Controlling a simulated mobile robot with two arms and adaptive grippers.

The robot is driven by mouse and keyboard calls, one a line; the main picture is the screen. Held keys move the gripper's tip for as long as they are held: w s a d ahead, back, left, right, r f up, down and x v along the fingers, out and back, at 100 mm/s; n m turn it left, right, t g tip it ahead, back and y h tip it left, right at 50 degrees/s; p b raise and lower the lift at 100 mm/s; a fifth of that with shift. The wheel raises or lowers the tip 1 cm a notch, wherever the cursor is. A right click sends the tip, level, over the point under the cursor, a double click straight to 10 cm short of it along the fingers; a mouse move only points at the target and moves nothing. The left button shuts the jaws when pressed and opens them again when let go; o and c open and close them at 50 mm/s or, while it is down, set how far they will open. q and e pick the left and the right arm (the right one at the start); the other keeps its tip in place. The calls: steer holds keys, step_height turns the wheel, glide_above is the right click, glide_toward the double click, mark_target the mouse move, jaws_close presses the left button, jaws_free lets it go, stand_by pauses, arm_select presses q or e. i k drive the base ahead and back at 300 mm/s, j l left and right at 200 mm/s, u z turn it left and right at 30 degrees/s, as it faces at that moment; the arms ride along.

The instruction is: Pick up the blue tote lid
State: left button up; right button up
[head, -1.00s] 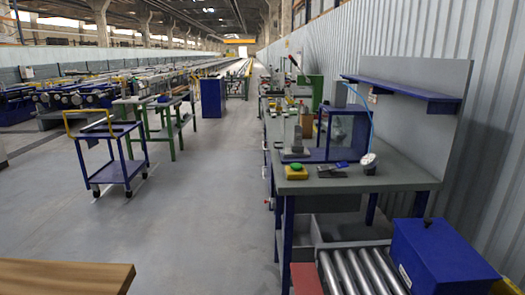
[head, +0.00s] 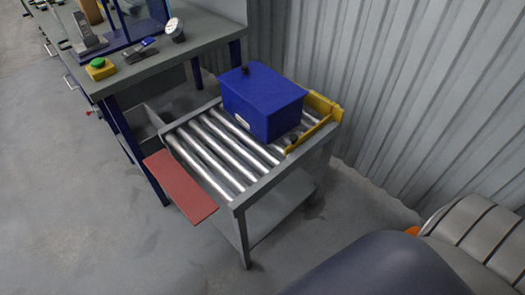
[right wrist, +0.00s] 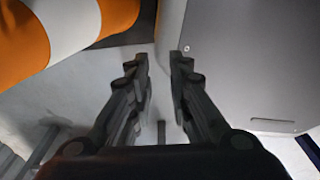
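A blue tote (head: 262,112) with its blue tote lid (head: 262,88) on top stands on a roller stand in the head view. A small black knob (head: 245,69) sits on the lid near its far left edge. A pale label is on the tote's front. My right gripper (right wrist: 161,58) shows in the right wrist view with its two dark fingers apart and nothing between them. It is away from the tote, which is not in that view. My left gripper is in neither current view.
The roller stand (head: 200,150) has a red plate (head: 180,186) at its near left end and a yellow stop (head: 322,106) at its right. A workbench (head: 205,38) with tools stands behind left. A corrugated wall (head: 400,90) is at right. An orange-and-white cylinder (right wrist: 75,30) is near my right gripper.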

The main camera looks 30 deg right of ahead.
mark_target(268, 92)
steer(key=i+j+z, duration=0.1)
steer(key=z, duration=0.25)
steer(key=i+j+z, duration=0.15)
steer(key=z, duration=0.2)
steer(key=i+j+z, duration=0.1)
steer(key=z, duration=0.25)
steer(key=j, duration=0.1)
